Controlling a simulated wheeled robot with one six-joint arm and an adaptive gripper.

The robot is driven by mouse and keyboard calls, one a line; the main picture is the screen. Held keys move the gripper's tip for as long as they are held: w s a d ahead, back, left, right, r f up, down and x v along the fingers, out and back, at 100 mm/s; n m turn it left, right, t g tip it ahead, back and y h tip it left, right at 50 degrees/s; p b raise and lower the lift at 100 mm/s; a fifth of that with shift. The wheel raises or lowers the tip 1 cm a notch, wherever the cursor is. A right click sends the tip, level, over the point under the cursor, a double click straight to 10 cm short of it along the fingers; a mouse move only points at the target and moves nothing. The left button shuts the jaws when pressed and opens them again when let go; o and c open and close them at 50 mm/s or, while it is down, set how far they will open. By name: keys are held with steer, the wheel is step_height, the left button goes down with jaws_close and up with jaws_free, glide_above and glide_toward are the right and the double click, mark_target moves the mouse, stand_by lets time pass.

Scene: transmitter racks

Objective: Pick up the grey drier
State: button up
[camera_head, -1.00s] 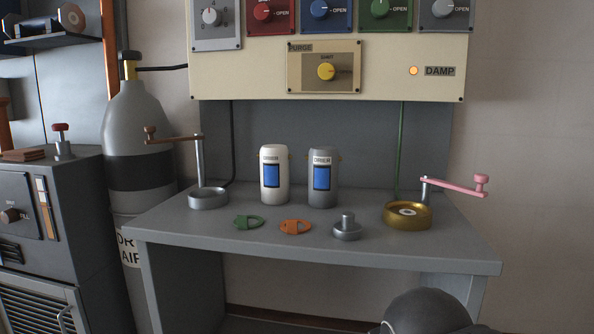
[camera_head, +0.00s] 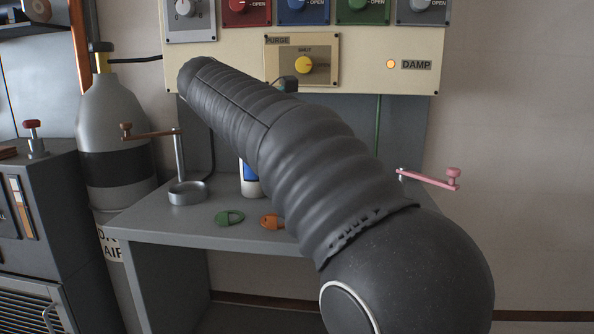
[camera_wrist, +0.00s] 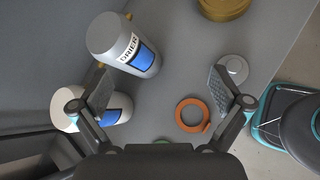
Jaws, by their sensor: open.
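The grey drier (camera_wrist: 137,58), a canister with a DRIER label and a blue panel, shows in the upper left of the wrist view. In the head view it is hidden behind my arm. My gripper (camera_wrist: 161,90) is open and empty between its spread fingers. Its left finger appears close to the grey drier's lower edge; I cannot tell whether they touch. The white drier (camera_wrist: 117,109) is beside the grey one and partly covered by the left finger. A part of the white drier (camera_head: 250,180) also shows at my arm's left edge in the head view.
An orange tag (camera_wrist: 181,118) and a small grey knobbed weight (camera_wrist: 236,66) lie on the bench. A gold dish (camera_wrist: 222,8) is at the wrist view's top edge. A grey crank stand (camera_head: 187,193) and a green tag (camera_head: 229,218) are on the bench's left.

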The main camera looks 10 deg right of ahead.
steer(key=w+a+r+n+h, duration=0.3)
steer(key=w+a, duration=0.1)
steer(key=a, duration=0.2)
steer(key=b+x, duration=0.2)
steer(key=x, duration=1.1)
steer(key=shift+w+n+b, duration=0.3)
steer(key=shift+w+b, duration=0.05)
steer(key=shift+w, duration=0.1)
steer(key=c, duration=1.9)
steer(key=shift+o, duration=0.2)
steer(key=shift+r, duration=0.1)
